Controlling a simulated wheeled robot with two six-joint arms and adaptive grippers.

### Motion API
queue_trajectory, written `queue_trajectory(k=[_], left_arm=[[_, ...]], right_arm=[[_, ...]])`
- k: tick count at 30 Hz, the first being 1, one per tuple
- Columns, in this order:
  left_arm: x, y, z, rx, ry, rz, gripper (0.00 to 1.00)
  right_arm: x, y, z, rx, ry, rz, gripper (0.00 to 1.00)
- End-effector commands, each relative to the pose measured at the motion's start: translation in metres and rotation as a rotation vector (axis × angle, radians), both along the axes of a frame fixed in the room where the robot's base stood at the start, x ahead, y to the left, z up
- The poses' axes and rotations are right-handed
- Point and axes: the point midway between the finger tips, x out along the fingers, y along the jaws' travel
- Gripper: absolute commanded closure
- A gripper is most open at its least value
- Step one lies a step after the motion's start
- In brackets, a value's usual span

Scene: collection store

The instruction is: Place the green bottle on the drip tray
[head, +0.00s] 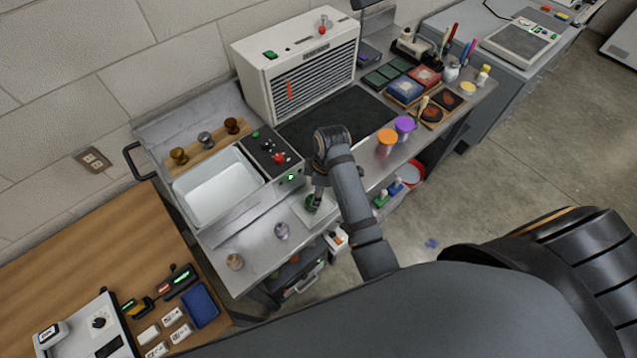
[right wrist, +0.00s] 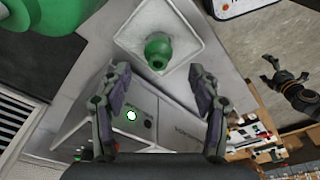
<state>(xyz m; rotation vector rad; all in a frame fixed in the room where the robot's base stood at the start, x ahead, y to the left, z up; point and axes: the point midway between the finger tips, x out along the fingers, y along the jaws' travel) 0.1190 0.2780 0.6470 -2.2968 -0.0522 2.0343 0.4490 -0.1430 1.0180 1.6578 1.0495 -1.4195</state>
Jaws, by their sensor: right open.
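The green bottle (head: 313,203) stands on the small pale square drip tray (head: 299,212) at the front of the steel bench, partly hidden by my right gripper in the head view. In the right wrist view, the bottle (right wrist: 158,48) is seen from above, inside the rim of the tray (right wrist: 184,18). My right gripper (right wrist: 162,80) is open, its two fingers apart with nothing held between them. In the head view the right gripper (head: 318,186) is just above the bottle. A dark jointed shape, apparently my left gripper (right wrist: 267,68), shows small at right; its jaw state is unclear.
A control box (head: 270,154) and a white basin (head: 212,190) stand left of the tray. Orange (head: 387,137) and purple (head: 404,124) lidded cups stand to the right. A large green shape (right wrist: 50,15) shows close in the wrist view.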

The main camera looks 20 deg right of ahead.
Motion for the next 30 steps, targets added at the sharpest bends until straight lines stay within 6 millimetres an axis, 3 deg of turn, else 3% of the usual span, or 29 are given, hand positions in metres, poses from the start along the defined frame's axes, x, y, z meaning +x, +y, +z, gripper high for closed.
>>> queue_trajectory(k=[3, 9, 26, 30], left_arm=[[-0.009, 0.000, -0.001, -0.001, 0.013, 0.001, 0.00], [-0.015, 0.000, -0.002, 0.000, 0.023, 0.001, 0.00], [-0.014, 0.000, -0.001, 0.000, 0.022, 0.001, 0.00], [-0.014, 0.000, -0.002, 0.000, 0.021, 0.001, 0.00]], right_arm=[[-0.001, -0.003, 0.024, 0.001, -0.004, 0.000, 0.38], [-0.003, -0.006, 0.043, 0.000, 0.000, 0.000, 0.38], [-0.004, -0.007, 0.043, -0.002, 0.001, -0.007, 0.38], [-0.026, -0.030, 0.032, -0.028, -0.012, -0.183, 0.38]])
